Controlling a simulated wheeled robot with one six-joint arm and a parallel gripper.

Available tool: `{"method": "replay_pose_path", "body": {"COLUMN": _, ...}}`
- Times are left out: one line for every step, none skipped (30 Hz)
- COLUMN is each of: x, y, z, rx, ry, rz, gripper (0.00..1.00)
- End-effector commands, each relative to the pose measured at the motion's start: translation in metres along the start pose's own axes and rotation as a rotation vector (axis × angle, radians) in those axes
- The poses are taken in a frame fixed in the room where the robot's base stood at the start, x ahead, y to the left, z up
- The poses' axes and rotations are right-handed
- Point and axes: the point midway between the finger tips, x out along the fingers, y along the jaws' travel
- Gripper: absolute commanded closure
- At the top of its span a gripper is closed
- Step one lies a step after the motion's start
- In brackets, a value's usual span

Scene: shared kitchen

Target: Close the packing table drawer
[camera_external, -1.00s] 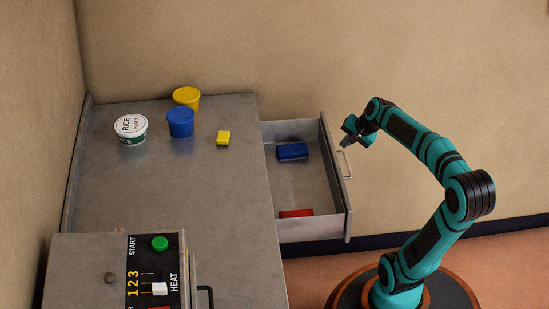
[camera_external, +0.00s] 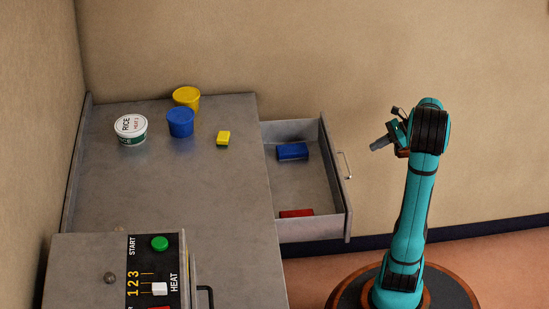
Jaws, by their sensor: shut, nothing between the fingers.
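The packing table drawer (camera_external: 314,178) is pulled out from the right side of the metal table (camera_external: 190,190). A blue block (camera_external: 292,151) and a red block (camera_external: 296,213) lie inside it. The drawer's handle (camera_external: 346,165) is on the front panel, facing right. My gripper (camera_external: 376,145) is shut and empty. It appears to the right of the handle, apart from it in the picture, with its fingers pointing left toward the drawer front.
A control box (camera_external: 115,270) with a green button stands at the front left. The wall is close behind.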

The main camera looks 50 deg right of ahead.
Motion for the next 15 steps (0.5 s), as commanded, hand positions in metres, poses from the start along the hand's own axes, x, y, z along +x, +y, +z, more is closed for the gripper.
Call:
{"method": "replay_pose_path", "body": {"x": -0.003, "y": -0.001, "z": -0.002, "rx": 0.016, "ry": -0.013, "rz": -0.004, "gripper": 1.00}}
{"method": "replay_pose_path", "body": {"x": -0.004, "y": -0.001, "z": -0.002, "rx": 0.021, "ry": -0.019, "rz": -0.004, "gripper": 1.00}}
{"method": "replay_pose_path", "body": {"x": -0.004, "y": -0.001, "z": -0.002, "rx": 0.026, "ry": -0.024, "rz": -0.004, "gripper": 1.00}}
{"method": "replay_pose_path", "body": {"x": -0.003, "y": -0.001, "z": -0.002, "rx": 0.028, "ry": -0.026, "rz": -0.003, "gripper": 1.00}}
{"method": "replay_pose_path", "body": {"x": -0.002, "y": -0.001, "z": -0.002, "rx": 0.029, "ry": -0.027, "rz": -0.003, "gripper": 1.00}}
{"method": "replay_pose_path", "body": {"x": 0.001, "y": -0.001, "z": -0.002, "rx": 0.029, "ry": -0.027, "rz": -0.002, "gripper": 1.00}}
{"method": "replay_pose_path", "body": {"x": 0.003, "y": -0.001, "z": -0.002, "rx": 0.028, "ry": -0.026, "rz": -0.002, "gripper": 1.00}}
{"method": "replay_pose_path", "body": {"x": 0.006, "y": -0.001, "z": -0.002, "rx": 0.028, "ry": -0.026, "rz": -0.001, "gripper": 1.00}}
{"method": "replay_pose_path", "body": {"x": 0.011, "y": -0.001, "z": -0.002, "rx": 0.028, "ry": -0.027, "rz": 0.000, "gripper": 1.00}}
{"method": "replay_pose_path", "body": {"x": 0.015, "y": -0.001, "z": -0.001, "rx": 0.028, "ry": -0.027, "rz": 0.000, "gripper": 1.00}}
{"method": "replay_pose_path", "body": {"x": 0.018, "y": -0.001, "z": -0.001, "rx": 0.027, "ry": -0.027, "rz": -0.001, "gripper": 1.00}}
{"method": "replay_pose_path", "body": {"x": 0.024, "y": -0.001, "z": -0.001, "rx": 0.027, "ry": -0.026, "rz": 0.000, "gripper": 1.00}}
{"method": "replay_pose_path", "body": {"x": 0.028, "y": -0.001, "z": -0.001, "rx": 0.027, "ry": -0.026, "rz": 0.000, "gripper": 1.00}}
{"method": "replay_pose_path", "body": {"x": 0.033, "y": -0.001, "z": -0.001, "rx": 0.026, "ry": -0.026, "rz": 0.000, "gripper": 1.00}}
{"method": "replay_pose_path", "body": {"x": 0.039, "y": -0.001, "z": -0.001, "rx": 0.026, "ry": -0.025, "rz": 0.000, "gripper": 1.00}}
